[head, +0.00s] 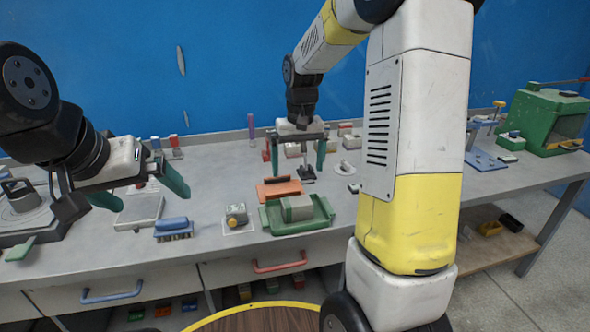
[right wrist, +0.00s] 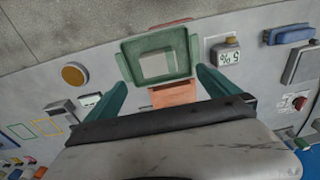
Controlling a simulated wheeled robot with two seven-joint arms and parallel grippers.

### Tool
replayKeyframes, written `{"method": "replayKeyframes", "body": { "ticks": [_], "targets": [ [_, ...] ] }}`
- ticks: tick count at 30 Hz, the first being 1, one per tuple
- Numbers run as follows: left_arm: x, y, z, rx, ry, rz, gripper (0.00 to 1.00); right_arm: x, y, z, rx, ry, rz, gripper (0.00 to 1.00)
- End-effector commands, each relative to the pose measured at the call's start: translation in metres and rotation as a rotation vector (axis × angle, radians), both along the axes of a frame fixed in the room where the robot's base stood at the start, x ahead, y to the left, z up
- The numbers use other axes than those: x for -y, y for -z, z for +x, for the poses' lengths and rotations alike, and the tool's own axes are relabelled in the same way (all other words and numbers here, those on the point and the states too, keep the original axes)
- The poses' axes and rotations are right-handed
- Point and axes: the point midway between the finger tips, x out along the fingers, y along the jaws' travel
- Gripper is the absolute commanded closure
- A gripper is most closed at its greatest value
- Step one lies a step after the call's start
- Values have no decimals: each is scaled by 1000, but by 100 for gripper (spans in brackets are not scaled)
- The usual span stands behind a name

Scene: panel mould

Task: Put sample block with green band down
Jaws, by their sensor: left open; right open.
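A pale grey block (head: 297,207) sits in a green tray (head: 270,222) on the bench. In the right wrist view the block (right wrist: 157,64) lies inside the tray rim (right wrist: 130,62). I cannot make out a green band on it. My right gripper (head: 297,163) is open and empty, above the bench and behind the tray in the head view. Its green fingers (right wrist: 163,88) also show in the right wrist view, apart from the block. My left gripper (head: 138,192) is open and empty over the left part of the bench.
An orange holder (head: 279,190) stands right behind the tray. A small device on a white card (head: 237,215) and a blue brush (head: 173,228) lie to the left. A green machine (head: 540,120) stands far right. My right arm hides part of the bench.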

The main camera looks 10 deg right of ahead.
Motion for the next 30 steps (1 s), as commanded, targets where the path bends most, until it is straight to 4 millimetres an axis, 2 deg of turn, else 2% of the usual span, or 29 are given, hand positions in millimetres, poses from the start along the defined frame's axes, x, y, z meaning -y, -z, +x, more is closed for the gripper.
{"method": "replayKeyframes", "body": {
  "ticks": [1, 3, 9, 15, 18, 24, 30],
  "targets": [
    [0, 0, 0, 0, 0, 0, 0, 0, -20, -14, 40, 0, 13, 0],
    [0, 0, 0, 0, 0, 0, 0, -2, -43, -37, 92, 0, 34, 0],
    [0, 0, 0, 0, 0, 0, 0, -8, -91, -110, 244, -6, 91, 0],
    [0, 0, 0, 0, 0, 0, 0, -14, -109, -177, 386, -15, 137, 0],
    [0, 0, 0, 0, 0, 0, 0, -17, -109, -200, 437, -17, 153, 0],
    [0, 0, 0, 0, 0, 0, 0, -20, -107, -220, 482, -20, 166, 0],
    [0, 0, 0, 0, 0, 0, 0, -20, -107, -221, 485, -20, 167, 0]
  ]
}}
